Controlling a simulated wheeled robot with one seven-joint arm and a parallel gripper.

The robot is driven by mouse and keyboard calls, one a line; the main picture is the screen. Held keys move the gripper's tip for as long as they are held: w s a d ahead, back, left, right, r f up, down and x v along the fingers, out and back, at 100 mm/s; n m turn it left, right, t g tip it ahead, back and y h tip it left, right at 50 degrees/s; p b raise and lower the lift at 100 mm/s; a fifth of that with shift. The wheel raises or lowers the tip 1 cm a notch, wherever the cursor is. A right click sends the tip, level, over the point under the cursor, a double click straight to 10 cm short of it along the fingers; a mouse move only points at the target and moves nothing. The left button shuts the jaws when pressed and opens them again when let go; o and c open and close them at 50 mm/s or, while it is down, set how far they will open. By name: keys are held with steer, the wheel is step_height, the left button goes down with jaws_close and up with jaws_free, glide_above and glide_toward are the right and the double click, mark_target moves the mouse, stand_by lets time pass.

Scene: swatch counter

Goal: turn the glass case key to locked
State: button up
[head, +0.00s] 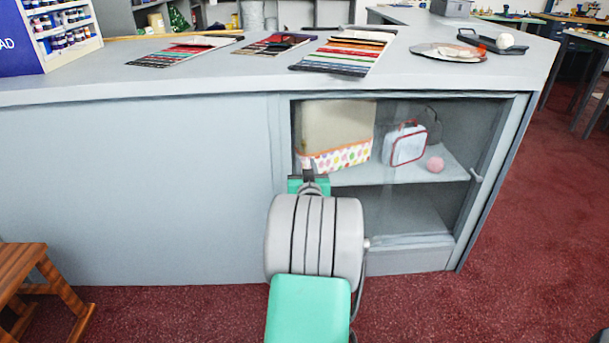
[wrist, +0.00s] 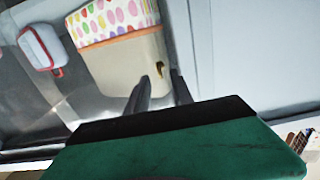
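The glass case (head: 400,215) is the glazed right part of the grey counter, with its front closed by glass. My gripper (head: 309,170) is at the left edge of the glass, and my wrist hides part of the case. In the wrist view my gripper (wrist: 161,82) shows two dark fingers with a gap between them. A small brass-coloured piece (wrist: 160,70), which looks like the key, shows just beyond the fingertips, in line with the gap. The fingers do not visibly grip it. I cannot tell which way the key is turned. It is hidden in the head view.
Behind the glass are a dotted box (head: 340,130), a white lunch box (head: 405,145) and a pink ball (head: 435,164). Swatch cards (head: 345,52) and a tray (head: 448,52) lie on the countertop. A wooden stool (head: 30,285) stands at left. Red carpet is free at right.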

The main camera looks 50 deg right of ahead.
mark_target(304, 148)
steer(key=b+x, duration=0.1)
steer(key=x, duration=0.5)
steer(key=shift+w+d, duration=0.15)
steer(key=shift+d, duration=0.25)
steer(key=shift+w+d+r, duration=0.2)
steer(key=shift+w+d, duration=0.1)
steer(key=shift+d, duration=0.1)
jaws_close()
